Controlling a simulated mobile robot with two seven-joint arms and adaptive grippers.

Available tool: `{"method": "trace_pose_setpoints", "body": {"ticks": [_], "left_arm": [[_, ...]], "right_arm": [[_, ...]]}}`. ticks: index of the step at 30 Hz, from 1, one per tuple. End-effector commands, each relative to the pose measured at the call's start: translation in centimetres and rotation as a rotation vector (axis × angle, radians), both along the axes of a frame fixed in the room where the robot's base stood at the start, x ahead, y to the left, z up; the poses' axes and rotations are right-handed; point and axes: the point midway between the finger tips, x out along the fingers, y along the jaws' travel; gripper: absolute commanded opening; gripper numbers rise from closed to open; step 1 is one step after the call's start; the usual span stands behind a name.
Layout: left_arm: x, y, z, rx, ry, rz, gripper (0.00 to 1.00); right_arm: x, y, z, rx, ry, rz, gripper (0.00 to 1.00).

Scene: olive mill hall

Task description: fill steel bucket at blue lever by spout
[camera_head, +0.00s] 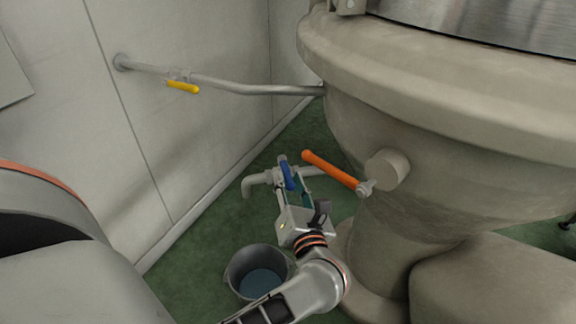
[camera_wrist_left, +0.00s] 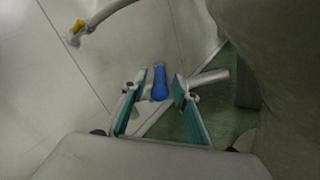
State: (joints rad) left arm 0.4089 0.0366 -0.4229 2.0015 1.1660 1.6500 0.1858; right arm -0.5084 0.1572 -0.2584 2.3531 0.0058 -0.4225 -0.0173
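The blue lever (camera_head: 287,174) sits on a thin grey pipe low beside the big vessel. The pipe's spout (camera_head: 249,188) bends down at its left end. The steel bucket (camera_head: 231,275) stands on the green floor below the spout, with a bluish, water-like surface inside. My left gripper (camera_head: 291,187) reaches up to the lever from below. In the left wrist view its fingers (camera_wrist_left: 161,82) are open, with the blue lever (camera_wrist_left: 160,86) between them and a gap on each side. My right gripper is not in view.
A long orange lever (camera_head: 330,171) sticks out from the vessel (camera_head: 400,105) just right of my left gripper. A wall pipe (camera_head: 240,87) with a yellow lever (camera_head: 183,87) runs above. The wall (camera_head: 120,165) borders the left; green floor lies open around the bucket.

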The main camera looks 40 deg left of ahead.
Motion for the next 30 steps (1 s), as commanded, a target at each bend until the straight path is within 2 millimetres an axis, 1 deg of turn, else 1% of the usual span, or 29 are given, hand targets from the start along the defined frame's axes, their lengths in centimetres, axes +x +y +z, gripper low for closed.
{"method": "trace_pose_setpoints", "body": {"ticks": [1,3,10,15,22,23,24,26,30], "left_arm": [[0.5,0.8,0.0,0.004,0.000,0.002,0.29],[1.2,1.7,-0.1,0.005,0.002,0.001,0.29],[3.0,4.1,-0.1,0.003,0.002,0.000,0.29],[3.5,4.8,0.0,0.002,0.001,0.000,0.29],[3.6,4.8,0.0,0.001,0.001,0.000,0.29],[3.6,4.8,0.0,0.001,0.001,0.000,0.27],[3.6,4.8,0.0,0.001,0.001,0.000,0.16],[3.5,4.8,0.0,0.001,0.001,0.000,0.01],[3.5,4.8,0.0,0.001,0.001,0.000,0.00]], "right_arm": [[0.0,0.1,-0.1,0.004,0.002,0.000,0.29],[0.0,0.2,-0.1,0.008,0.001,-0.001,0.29],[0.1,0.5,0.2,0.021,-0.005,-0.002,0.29],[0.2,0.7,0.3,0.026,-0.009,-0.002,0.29],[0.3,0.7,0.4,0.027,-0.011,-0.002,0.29],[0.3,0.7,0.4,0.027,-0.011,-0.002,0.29],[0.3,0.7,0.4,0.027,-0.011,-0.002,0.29],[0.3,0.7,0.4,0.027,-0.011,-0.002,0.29],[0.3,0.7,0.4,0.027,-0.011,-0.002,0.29]]}}
